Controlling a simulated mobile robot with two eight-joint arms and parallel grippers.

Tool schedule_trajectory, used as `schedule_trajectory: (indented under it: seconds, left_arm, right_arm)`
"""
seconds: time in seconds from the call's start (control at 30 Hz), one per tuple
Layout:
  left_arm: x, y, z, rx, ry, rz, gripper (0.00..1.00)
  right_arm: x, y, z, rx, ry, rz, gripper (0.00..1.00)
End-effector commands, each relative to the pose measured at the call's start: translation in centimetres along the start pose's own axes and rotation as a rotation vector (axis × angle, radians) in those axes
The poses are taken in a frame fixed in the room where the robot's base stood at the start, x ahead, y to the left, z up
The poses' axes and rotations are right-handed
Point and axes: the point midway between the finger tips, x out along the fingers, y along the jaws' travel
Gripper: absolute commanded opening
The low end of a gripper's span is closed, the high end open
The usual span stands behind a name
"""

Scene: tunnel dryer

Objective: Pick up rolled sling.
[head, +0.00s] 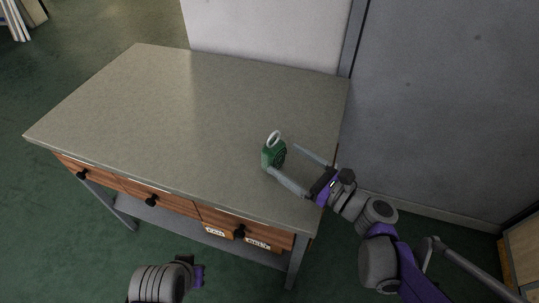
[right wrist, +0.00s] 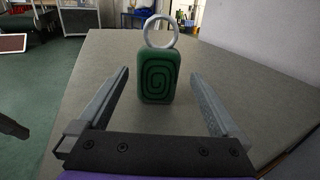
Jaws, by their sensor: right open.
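The rolled sling (head: 273,155) is a green block-like roll with a dark spiral on its side and a pale ring on top. It stands upright on the table near the right edge. In the right wrist view the sling (right wrist: 158,82) is centred ahead, between the lines of the two fingers. My right gripper (head: 288,167) is open, with its fingers pointing at the sling; it also shows in the right wrist view (right wrist: 160,95). I cannot tell whether either finger touches the sling. My left arm shows at the bottom of the head view, but its fingertips are not visible.
The table (head: 190,110) has a grey top, otherwise bare, with wooden drawers (head: 155,198) and dark knobs along the front. A white panel (head: 265,35) and a grey wall (head: 440,110) stand behind and to the right. Green floor (head: 60,250) is open at the left.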

Motion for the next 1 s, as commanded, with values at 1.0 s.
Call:
schedule_trajectory:
  seconds: [1.0]
  left_arm:
    - [1.8, 0.0, 0.5, 0.0, -0.005, 0.0, 0.0]
  right_arm:
    - [8.3, 0.2, 0.0, -0.005, 0.002, 0.001, 0.86]
